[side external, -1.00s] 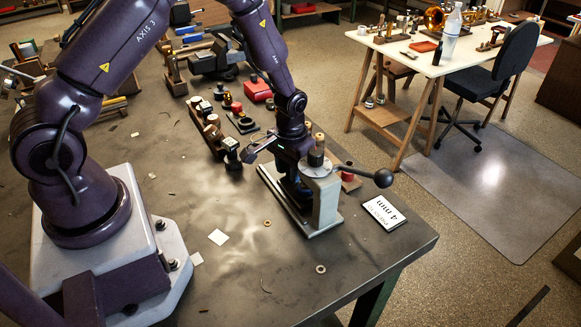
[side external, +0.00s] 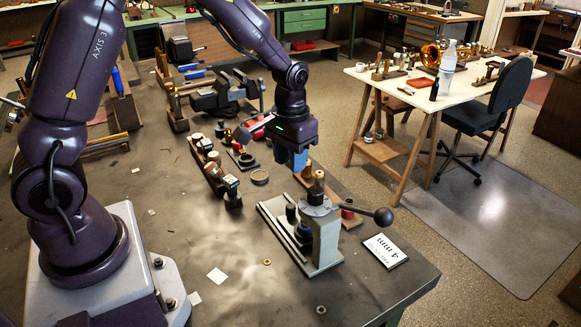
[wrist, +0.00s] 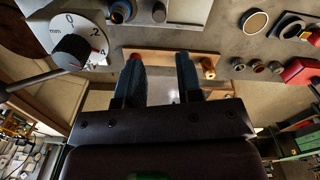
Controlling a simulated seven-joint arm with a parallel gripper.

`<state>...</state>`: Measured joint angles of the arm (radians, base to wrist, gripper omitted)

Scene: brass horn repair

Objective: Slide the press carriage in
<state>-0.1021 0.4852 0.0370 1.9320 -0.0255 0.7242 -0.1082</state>
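The press (side external: 325,240) stands near the table's right front edge, with a grey upright, a round dial on top and a lever ending in a black ball (side external: 383,216). Its dark carriage (side external: 302,236) sits on the pale base, beside the upright, with a small dark post on it. I cannot tell how far in it is. My gripper (side external: 293,164) is raised above and behind the press, pointing down, apart from it. In the wrist view its two blue fingers (wrist: 161,80) are spread with nothing between them. The press dial (wrist: 75,35) shows there at upper left; the carriage is not clearly visible.
A white card reading 4 mm (side external: 385,251) lies right of the press. A wooden rack of small parts (side external: 213,172) stands left of it. A dark ring (side external: 260,177) and a vise (side external: 226,93) lie farther back. The table's front middle is mostly clear.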

